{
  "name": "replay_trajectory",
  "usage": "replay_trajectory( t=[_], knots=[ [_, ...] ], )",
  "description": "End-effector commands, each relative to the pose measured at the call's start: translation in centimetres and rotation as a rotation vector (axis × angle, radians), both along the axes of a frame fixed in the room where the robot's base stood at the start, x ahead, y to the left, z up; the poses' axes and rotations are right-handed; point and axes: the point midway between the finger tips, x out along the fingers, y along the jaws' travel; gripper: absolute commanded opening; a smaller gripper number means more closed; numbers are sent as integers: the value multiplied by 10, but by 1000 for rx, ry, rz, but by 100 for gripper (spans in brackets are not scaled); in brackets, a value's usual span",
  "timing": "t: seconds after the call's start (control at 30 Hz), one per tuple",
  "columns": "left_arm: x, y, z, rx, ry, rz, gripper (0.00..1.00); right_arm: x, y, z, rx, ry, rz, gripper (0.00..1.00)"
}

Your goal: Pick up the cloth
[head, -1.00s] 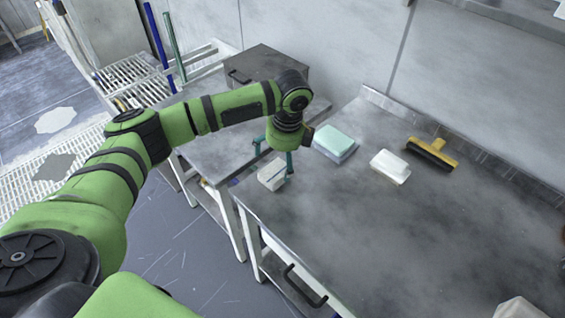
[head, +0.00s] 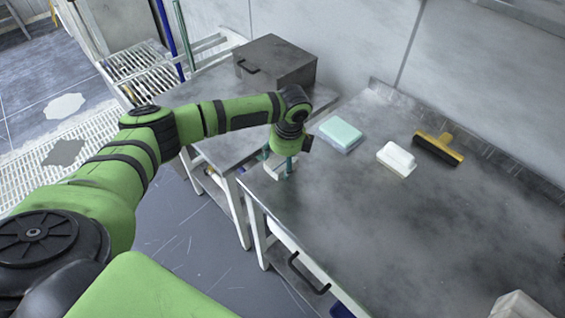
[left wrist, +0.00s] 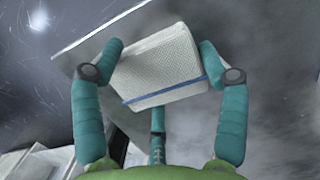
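The cloth is a small white folded block with a blue stripe. In the left wrist view the cloth (left wrist: 160,65) lies between the fingertips, slightly turned. My left gripper (head: 277,162) is low at the table's near left corner and hides most of the cloth (head: 274,169) in the head view. In the left wrist view the left gripper (left wrist: 160,52) has its two side fingers apart, one on each side of the cloth and very close to it. A third finger shows below the cloth's near edge. Firm contact cannot be made out. My right gripper is not in view.
A mint-green block (head: 341,134), a white block (head: 396,159) and a yellow-handled brush (head: 437,149) lie farther back on the grey table (head: 370,230). A dark box (head: 275,62) stands on the neighbouring table. The table's middle is clear.

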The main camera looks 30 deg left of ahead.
Motion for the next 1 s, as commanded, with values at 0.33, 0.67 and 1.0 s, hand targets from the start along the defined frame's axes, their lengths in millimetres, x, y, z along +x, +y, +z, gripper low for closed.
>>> replay_trajectory(
  t=[0.33, 0.67, 1.0],
  knots=[
    [-2, 0, -2, 2, 6, -1, 42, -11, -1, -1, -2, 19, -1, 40],
    [0, 0, 36, -1, -1, 0, 42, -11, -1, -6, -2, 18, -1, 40],
    [-32, -65, 81, -2, 1, -7, 42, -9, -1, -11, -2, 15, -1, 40]
  ],
)
